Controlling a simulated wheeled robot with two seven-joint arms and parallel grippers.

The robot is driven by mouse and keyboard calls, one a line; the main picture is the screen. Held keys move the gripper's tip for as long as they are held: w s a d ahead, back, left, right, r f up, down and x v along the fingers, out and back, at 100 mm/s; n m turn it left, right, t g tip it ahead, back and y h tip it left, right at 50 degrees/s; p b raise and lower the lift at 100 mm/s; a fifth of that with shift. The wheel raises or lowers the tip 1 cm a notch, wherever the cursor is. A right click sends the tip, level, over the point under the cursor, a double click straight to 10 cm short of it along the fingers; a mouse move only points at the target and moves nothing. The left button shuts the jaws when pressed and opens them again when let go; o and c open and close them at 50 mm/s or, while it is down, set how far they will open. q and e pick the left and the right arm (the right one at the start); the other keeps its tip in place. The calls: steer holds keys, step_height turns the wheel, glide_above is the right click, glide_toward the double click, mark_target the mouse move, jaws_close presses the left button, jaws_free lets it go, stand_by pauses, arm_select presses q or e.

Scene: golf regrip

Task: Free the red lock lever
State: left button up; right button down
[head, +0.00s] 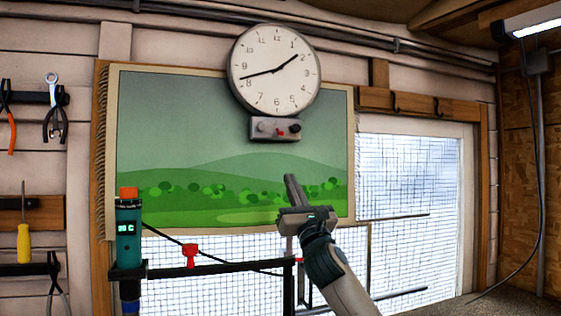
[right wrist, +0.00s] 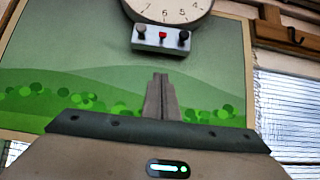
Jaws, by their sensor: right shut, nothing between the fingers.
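A small red piece (head: 281,132), which looks like a lever, sits on the grey box (head: 262,130) under the round wall clock (head: 275,68). In the right wrist view it shows as a red spot (right wrist: 162,36) between two dark knobs on the box (right wrist: 147,42). My right gripper (head: 290,179) is shut and empty. It points upward in front of the green landscape picture, below the box and apart from it in the image. In the right wrist view its closed fingertips (right wrist: 160,77) show below the red piece. My left gripper is out of view.
A black bar with a red clamp (head: 190,253) and a teal device with an orange top (head: 129,235) stands at the lower left. The landscape picture (head: 165,130) hangs behind. Pliers (head: 54,108) and a screwdriver (head: 23,240) hang at left. A mesh-covered window (head: 408,200) is at right.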

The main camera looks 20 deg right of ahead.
mark_target(279, 131)
steer(key=shift+s+r, duration=0.1)
steer(key=shift+s, duration=0.05)
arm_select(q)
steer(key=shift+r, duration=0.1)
